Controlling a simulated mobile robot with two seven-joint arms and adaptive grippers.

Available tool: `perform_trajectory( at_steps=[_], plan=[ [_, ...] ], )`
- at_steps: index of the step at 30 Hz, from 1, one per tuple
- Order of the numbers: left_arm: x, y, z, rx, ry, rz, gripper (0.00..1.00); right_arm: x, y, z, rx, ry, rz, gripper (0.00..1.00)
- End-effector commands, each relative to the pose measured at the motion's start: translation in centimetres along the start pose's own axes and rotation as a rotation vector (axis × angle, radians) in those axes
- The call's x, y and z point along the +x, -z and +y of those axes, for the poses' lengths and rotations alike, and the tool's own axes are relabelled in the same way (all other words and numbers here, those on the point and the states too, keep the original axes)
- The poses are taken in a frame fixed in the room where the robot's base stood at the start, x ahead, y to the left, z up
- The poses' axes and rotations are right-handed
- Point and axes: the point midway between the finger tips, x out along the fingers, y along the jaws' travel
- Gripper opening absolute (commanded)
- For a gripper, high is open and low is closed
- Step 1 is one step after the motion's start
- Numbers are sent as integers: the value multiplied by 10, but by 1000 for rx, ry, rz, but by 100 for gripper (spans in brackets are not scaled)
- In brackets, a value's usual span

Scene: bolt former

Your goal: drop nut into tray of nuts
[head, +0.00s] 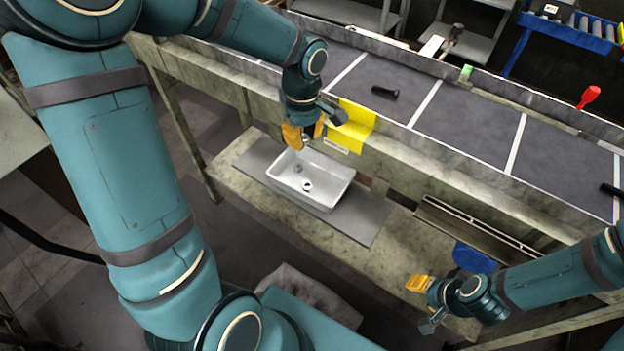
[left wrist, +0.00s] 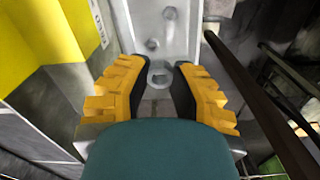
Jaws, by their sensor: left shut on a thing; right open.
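My left gripper (head: 304,141) is above the back edge of a white rectangular tray (head: 338,192). It is shut on a grey metal nut (left wrist: 160,74), seen between the fingertips in the left wrist view. In the head view the fingers mostly hide this nut. Small nuts (head: 307,187) lie inside the tray. The tray (left wrist: 166,14) also shows beyond the fingers in the left wrist view, with round nuts (left wrist: 152,44) in it. My right gripper (head: 420,305) is open and empty at the lower right, well away from the tray.
The tray stands on a grey mat (head: 366,217) on a low shelf. A worktable (head: 470,120) with white dividing lines rises behind it, with a yellow patch (head: 357,126) on its edge near my left gripper. A black object (head: 385,92) and a red-handled tool (head: 589,96) are further back.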

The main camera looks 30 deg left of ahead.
Motion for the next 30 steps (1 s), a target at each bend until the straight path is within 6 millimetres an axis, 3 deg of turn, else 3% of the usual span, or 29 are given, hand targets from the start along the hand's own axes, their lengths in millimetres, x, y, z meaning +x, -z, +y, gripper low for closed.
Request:
perform_trajectory(
  at_steps=[9, 20, 21, 23, 30],
  plan=[
    [38, 0, 0, 0, 1, -1, 0, 25, -11, 9, -7, 2, -22, 47],
    [43, 0, 0, 0, 0, 0, 0, 26, -13, 10, -8, 3, -27, 47],
    [43, 0, 0, 0, 0, 0, 32, 26, -13, 10, -8, 3, -27, 47],
    [43, 0, 0, 0, 0, 0, 53, 26, -13, 10, -8, 3, -27, 47],
    [43, 0, 0, 0, 0, 0, 54, 26, -13, 10, -8, 3, -27, 47]
  ],
)
